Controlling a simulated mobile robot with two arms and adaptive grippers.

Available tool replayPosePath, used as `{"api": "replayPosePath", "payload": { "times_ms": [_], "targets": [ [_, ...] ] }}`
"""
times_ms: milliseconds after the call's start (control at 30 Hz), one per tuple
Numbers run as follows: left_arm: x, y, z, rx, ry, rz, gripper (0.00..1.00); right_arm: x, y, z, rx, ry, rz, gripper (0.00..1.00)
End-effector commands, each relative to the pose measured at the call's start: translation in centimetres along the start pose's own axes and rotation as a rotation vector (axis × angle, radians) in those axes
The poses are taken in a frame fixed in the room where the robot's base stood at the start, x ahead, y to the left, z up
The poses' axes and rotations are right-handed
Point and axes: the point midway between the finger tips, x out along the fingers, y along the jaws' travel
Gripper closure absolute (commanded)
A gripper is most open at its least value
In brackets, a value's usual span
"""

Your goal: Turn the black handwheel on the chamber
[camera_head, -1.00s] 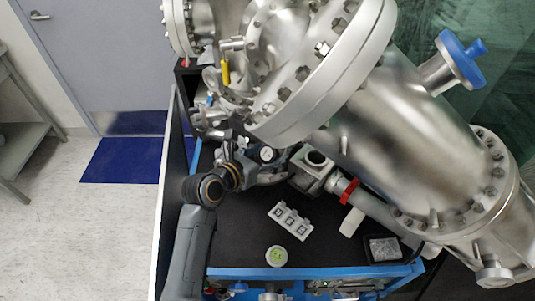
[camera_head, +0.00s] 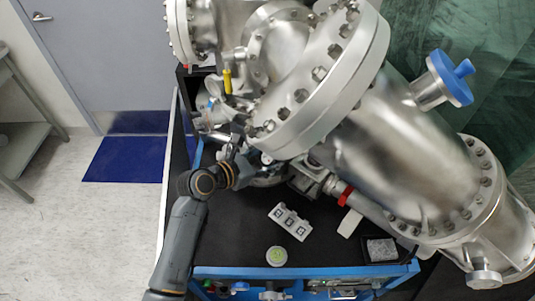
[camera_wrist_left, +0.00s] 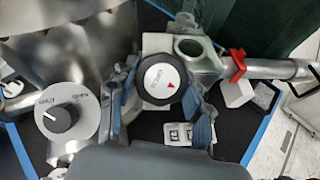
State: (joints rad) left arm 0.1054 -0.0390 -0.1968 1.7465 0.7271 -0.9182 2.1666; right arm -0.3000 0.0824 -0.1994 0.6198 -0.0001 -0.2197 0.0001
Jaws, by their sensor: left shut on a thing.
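The black handwheel (camera_wrist_left: 163,80) has a dark rim and a white face with a red arrow and small lettering. It sits beside a metal block with a round open port. In the head view its pale face (camera_head: 267,158) shows small below the big chamber flange (camera_head: 330,85). My left gripper (camera_wrist_left: 164,73) has one finger on each side of the wheel and is shut on it. The finger contact is partly hidden in the head view. My right gripper is in neither view.
A dial marked SHUT and OPEN (camera_wrist_left: 65,117) stands just left of the fingers. A red clamp (camera_head: 346,194) sits on the pipe to the right. A marker block (camera_head: 290,221), a round green-white item (camera_head: 277,256) and a small tray (camera_head: 382,250) lie on the black cart top.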

Motion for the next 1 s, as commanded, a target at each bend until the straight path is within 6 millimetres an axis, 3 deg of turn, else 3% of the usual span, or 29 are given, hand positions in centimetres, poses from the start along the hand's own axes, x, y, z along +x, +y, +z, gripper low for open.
{"api": "replayPosePath", "payload": {
  "times_ms": [200, 1000],
  "targets": [
    [-0.1, 0.2, 0.3, 0.193, 0.002, -0.081, 0.82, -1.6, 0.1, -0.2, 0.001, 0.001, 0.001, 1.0],
    [0.0, 0.4, 0.4, 0.896, 0.001, -0.375, 0.82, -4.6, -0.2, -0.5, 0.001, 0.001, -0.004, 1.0]
  ]
}}
